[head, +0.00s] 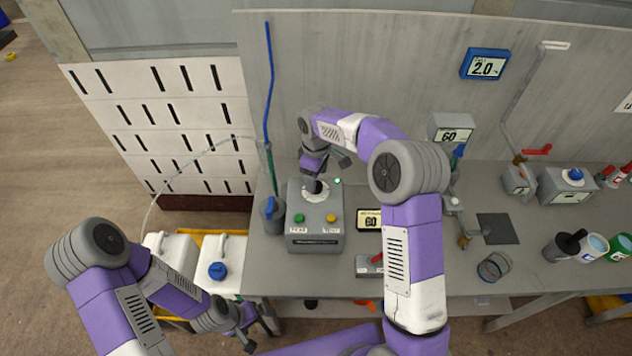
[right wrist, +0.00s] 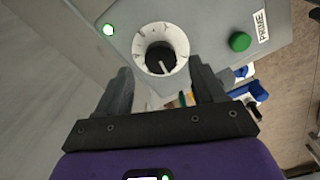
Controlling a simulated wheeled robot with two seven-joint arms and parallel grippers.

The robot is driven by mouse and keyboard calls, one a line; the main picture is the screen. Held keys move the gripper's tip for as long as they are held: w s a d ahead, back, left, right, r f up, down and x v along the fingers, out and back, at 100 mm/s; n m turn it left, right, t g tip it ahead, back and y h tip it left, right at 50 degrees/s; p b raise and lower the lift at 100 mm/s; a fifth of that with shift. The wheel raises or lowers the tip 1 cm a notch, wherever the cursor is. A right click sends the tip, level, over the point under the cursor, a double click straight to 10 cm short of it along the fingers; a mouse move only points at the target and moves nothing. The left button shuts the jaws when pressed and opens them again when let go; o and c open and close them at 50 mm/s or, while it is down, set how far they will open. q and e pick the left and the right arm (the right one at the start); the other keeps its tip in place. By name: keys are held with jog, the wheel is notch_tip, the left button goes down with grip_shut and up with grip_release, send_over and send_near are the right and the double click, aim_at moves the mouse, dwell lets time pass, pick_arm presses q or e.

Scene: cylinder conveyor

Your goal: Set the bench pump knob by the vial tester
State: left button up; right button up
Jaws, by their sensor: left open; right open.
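The bench pump (head: 316,239) is a grey box with a green and a yellow button on its front edge. Its black knob (head: 315,187) sits on a white dial on top, and in the right wrist view the knob (right wrist: 160,58) shows a pale pointer line. My right gripper (head: 314,170) is open just above the knob; in the wrist view its fingers stand either side of the dial, with no clear contact. My left gripper (head: 247,333) is open and empty, low by the bench's front left. A small display (head: 370,219) beside the pump reads 60; I cannot tell which device is the vial tester.
A grey box (head: 450,130) also reads 60, and a blue wall display (head: 484,65) reads 2.0. White jugs (head: 172,258) stand left of the bench. A blue-topped container (head: 271,209) stands close left of the pump. Cups (head: 593,244) stand at the right.

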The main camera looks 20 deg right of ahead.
jog(key=shift+r, duration=1.85)
